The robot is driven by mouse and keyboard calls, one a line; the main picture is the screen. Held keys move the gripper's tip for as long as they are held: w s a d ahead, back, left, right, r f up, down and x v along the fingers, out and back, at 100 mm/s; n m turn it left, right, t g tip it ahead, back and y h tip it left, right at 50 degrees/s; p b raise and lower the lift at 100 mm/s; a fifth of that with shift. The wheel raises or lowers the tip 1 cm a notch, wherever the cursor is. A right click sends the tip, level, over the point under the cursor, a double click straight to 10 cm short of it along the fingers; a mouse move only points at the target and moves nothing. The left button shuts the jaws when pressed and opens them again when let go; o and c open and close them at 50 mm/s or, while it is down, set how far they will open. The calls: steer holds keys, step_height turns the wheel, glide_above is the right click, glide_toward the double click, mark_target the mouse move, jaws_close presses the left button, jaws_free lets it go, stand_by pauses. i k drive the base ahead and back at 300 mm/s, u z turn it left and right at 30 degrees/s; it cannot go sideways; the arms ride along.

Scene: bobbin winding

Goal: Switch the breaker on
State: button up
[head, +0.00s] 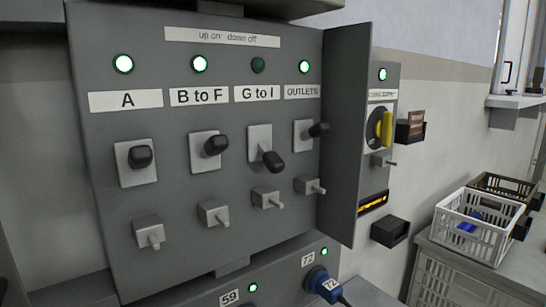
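The grey breaker panel (180,270) fills the left and middle of the head view, with a label (222,38) reading "up on down off". It has black levers under A (140,157), B to F (215,145), G to I (273,162) and OUTLETS (319,129). The G to I lever hangs low on its plate, and its lamp (258,65) is dark green. The other levers sit higher, and lamps A (123,64), B to F (199,64) and OUTLETS (304,67) are lit. My gripper is not in view.
An open grey door (345,135) stands out at the panel's right edge. Beyond it are a yellow rotary knob (386,129) and black holders (390,230). Small toggles (213,213) line the panel below the levers. A blue plug (322,284) projects below. White crate (470,228) at right.

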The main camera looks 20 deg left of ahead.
mark_target(272, 162)
steer(key=u, duration=1.5)
steer(key=k, duration=1.25)
steer(key=u, duration=0.25)
steer(key=i, duration=0.85)
steer(key=z, duration=0.05)
